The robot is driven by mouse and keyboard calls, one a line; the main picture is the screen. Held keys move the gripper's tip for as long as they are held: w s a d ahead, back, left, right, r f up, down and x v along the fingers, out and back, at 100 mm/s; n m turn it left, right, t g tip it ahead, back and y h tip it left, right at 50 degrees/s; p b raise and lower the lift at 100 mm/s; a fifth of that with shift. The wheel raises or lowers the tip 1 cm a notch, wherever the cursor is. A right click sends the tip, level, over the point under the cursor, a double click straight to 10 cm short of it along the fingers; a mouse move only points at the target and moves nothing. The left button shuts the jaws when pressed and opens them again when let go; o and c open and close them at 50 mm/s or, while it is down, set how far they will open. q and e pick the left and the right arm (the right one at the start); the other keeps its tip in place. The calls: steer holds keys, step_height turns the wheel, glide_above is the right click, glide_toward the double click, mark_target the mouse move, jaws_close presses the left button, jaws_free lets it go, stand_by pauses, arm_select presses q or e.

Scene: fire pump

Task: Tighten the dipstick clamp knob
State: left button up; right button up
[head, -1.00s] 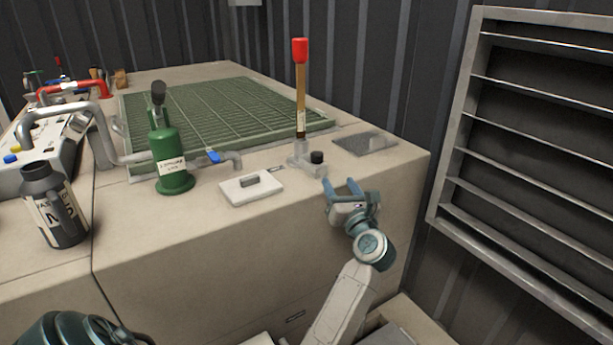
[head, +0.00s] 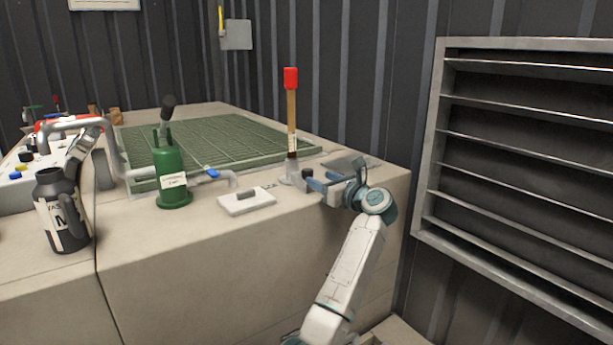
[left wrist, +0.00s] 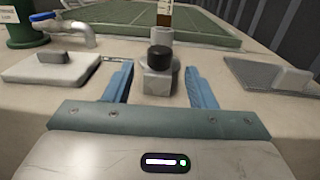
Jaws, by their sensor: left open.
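The dipstick (head: 291,110) stands upright with a red top in a light grey clamp (head: 288,179) near the counter's front right part. The black clamp knob (head: 307,173) sits at the clamp's near side. It also shows in the left wrist view (left wrist: 160,58), on top of a small grey block. My left gripper (head: 314,180) is open at the clamp. In the left wrist view its blue fingers (left wrist: 160,84) lie on either side of the grey block, with gaps on both sides, and the knob is just ahead between them. My right gripper is out of view.
A white plate with a grey handle (head: 247,201) lies left of the clamp, and a grey plate (head: 346,164) lies right. A green pump (head: 171,172) with a blue-handled tap (head: 212,174) and a dark bottle (head: 62,211) stand farther left. A green grating (head: 215,130) lies behind.

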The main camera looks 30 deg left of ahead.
mark_target(311, 174)
arm_select(q)
steer(key=x, duration=0.7)
steer(key=shift+a, duration=0.1)
steer(key=c, duration=1)
